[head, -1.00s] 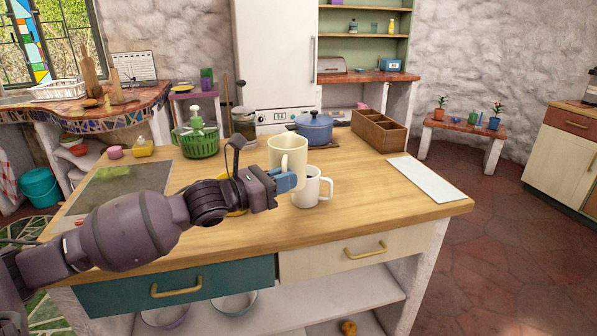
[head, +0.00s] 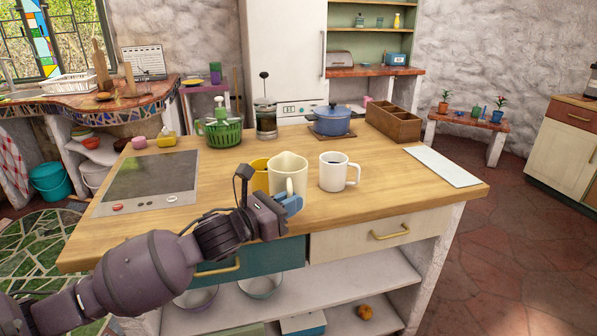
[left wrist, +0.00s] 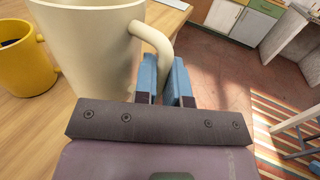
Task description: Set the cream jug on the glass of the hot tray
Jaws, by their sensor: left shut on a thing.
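The cream jug (head: 285,168) is in front of me over the wooden counter, near its front edge. My left gripper (head: 291,204) is shut on the jug's handle; the left wrist view shows the handle (left wrist: 152,45) running down between the blue fingertips (left wrist: 166,82). The jug looks upright. Its base is hidden, so I cannot tell its height above the wood. The hot tray (head: 126,207) lies flat on the counter to the left, with a dark glass top (head: 150,174) and a light front strip with knobs. Its glass looks bare. My right gripper is out of view.
A yellow mug (head: 260,174) stands close behind and left of the jug. A white mug (head: 333,173) stands to the right.

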